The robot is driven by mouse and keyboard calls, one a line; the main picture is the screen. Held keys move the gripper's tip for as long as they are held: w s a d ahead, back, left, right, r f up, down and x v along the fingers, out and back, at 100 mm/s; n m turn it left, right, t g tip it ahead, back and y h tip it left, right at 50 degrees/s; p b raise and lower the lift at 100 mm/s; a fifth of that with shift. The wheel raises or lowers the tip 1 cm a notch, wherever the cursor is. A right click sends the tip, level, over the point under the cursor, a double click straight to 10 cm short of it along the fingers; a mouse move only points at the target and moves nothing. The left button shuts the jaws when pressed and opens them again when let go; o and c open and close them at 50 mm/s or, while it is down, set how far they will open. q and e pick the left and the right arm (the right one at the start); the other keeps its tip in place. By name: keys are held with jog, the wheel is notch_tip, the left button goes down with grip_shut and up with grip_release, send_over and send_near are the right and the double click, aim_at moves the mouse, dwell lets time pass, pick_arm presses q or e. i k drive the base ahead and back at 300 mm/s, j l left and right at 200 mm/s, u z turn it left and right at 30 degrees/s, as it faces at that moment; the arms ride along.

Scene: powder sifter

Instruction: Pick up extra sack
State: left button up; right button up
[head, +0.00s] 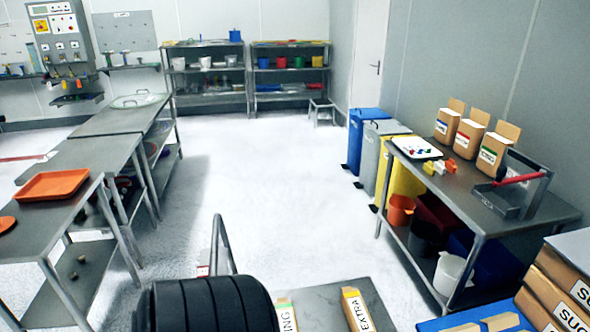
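A tan sack with a yellow band and the word EXTRA (357,311) is at the bottom edge of the head view, right of centre. It rests on a grey flat cart top (325,297), and its lower part is cut off by the frame. A second tan sack with a green band and lettering ending in ING (286,315) is to its left, with a gap between them. Neither of my grippers is in view, so nothing shows of what they hold.
A cart handle (217,238) rises at the cart's left. A side table (462,186) stands right, steel tables (110,150) left. The middle floor is clear.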

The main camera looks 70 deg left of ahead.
aim_at(359, 320)
jog(key=u, duration=1.8)
